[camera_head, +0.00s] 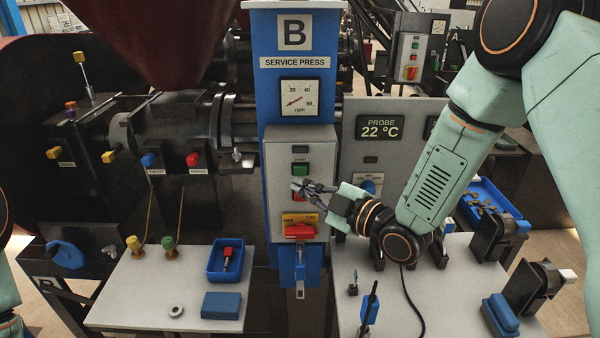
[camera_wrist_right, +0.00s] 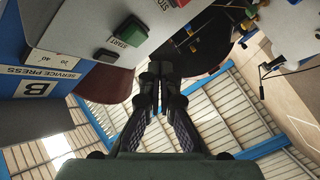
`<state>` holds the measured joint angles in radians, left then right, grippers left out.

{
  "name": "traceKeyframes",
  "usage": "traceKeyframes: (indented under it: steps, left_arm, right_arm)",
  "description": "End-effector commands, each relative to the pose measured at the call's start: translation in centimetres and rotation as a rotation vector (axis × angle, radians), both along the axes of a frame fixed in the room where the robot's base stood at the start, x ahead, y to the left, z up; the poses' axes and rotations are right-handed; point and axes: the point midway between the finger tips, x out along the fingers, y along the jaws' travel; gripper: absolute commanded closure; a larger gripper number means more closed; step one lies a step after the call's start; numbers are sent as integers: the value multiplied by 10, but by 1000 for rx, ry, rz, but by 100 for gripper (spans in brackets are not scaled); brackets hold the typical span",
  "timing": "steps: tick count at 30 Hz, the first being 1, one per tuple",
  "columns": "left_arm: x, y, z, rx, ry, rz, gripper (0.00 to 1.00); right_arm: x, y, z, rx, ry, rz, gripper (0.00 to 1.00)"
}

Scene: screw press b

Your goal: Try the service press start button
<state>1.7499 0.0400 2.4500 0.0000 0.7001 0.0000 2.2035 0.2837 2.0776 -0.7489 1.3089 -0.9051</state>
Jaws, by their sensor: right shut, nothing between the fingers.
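The service press panel (camera_head: 271,160) is a grey box on a blue column under a B sign. Its green start button (camera_head: 300,169) shows clear in the head view, and in the wrist view the green button (camera_wrist_right: 132,31), labelled START, lies up and left of the fingertips. A red button below it is partly hidden by my right gripper (camera_head: 305,188). That gripper is shut and empty, its tips in front of the panel just below the green button; I cannot tell whether they touch. The right gripper (camera_wrist_right: 160,72) also shows in the wrist view. My left gripper is not in view.
A red switch (camera_head: 300,231) on a yellow plate sits low on the panel. Above is an rpm gauge (camera_head: 301,98). A probe display (camera_head: 380,127) reads 22 °C at right. A blue tray (camera_head: 213,276) stands on the left table (camera_head: 130,305). A similar panel (camera_head: 411,57) stands behind.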

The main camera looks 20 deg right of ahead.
Motion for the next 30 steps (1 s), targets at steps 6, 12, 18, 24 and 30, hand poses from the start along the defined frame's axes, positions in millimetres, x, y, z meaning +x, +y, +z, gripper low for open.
traceKeyframes:
  steps: [6,12,18,24,30]
  left_arm:
    - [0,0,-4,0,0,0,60]
    - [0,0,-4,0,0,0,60]
    - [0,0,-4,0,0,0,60]
    - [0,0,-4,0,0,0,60]
    - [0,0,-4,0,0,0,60]
  right_arm:
    - [17,-5,-1,0,-1,1,100]
    - [21,-6,-1,1,1,1,100]
    - [21,-6,-1,1,1,1,100]
    - [21,-6,0,1,0,0,100]
    - [21,-6,0,0,0,0,100]
